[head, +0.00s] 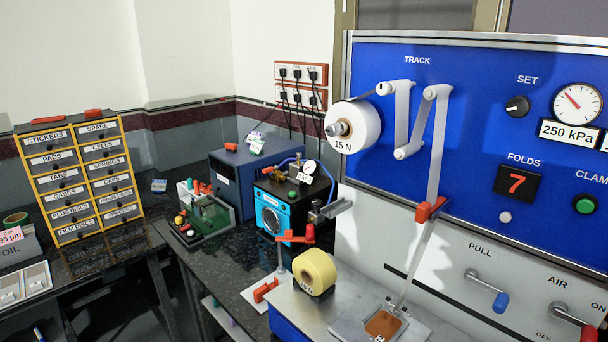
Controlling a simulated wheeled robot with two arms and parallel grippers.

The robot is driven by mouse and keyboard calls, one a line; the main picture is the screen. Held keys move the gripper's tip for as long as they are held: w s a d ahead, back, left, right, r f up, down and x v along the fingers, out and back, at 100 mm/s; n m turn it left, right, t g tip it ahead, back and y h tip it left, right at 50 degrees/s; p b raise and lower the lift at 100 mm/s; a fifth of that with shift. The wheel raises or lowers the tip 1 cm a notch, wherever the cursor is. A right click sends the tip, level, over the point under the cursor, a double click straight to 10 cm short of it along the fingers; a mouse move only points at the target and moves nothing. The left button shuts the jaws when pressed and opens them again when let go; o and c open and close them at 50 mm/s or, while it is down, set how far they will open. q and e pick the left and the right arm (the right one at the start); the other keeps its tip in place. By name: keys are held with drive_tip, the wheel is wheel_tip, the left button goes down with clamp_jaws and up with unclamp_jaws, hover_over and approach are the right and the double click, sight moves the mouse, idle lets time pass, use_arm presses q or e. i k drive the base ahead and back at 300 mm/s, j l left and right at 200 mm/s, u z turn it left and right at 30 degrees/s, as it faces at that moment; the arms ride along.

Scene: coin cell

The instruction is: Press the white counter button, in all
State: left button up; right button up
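Nothing covers the button. Neither of my grippers shows in the head view.
A yellow drawer cabinet (80,180) stands at left on the dark counter.

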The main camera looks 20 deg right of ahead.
sight(505, 217)
drive_tip(key=j+z, duration=0.15)
drive_tip(key=z, duration=0.3)
drive_tip(key=k+z, duration=0.1)
drive_tip(key=z, duration=0.35)
drive_tip(key=k+j+z, duration=0.1)
drive_tip(key=z, duration=0.3)
drive_tip(key=k+j+z, duration=0.1)
drive_tip(key=z, duration=0.35)
